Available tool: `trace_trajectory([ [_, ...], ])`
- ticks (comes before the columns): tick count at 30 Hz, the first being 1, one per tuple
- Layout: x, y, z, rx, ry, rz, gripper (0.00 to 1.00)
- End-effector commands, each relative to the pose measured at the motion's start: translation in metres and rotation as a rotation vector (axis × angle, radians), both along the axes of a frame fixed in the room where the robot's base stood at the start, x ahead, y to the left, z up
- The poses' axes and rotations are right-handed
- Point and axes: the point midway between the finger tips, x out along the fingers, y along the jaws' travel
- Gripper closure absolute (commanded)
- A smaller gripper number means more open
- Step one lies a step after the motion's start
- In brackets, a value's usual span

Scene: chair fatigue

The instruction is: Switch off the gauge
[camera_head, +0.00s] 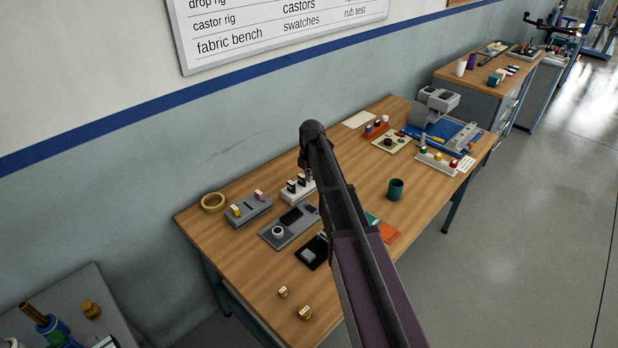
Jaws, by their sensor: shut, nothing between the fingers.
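My arm reaches over the wooden table from the bottom of the head view, and its end bends down. My gripper (309,174) is small and partly hidden by my arm; it is shut and empty, at or just above a white block with black-topped switches (295,192). I cannot tell whether it touches the block. In front lies a flat grey device (285,232) with a round white knob and dark panels. A grey box (248,211) with yellow and pink toggles stands to its left. No readable label shows which one is the gauge.
The wooden table (360,180) also holds a tape ring (213,202), a black device (312,252), a green cup (396,189), an orange card (389,233) and two small knobs in front. A blue-based machine (450,132) stands at the back right. Bare wood lies around the cup.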

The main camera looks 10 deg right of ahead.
Motion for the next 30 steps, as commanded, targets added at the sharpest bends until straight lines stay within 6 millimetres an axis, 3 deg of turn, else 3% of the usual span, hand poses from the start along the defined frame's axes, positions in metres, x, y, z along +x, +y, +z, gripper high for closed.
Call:
trace_trajectory([
  [7, 0.0013, 0.0011, 0.0134, 0.000, 0.000, 0.000, 1.00],
  [30, -0.0037, 0.0026, 0.0141, 0.001, 0.002, -0.027, 1.00],
])
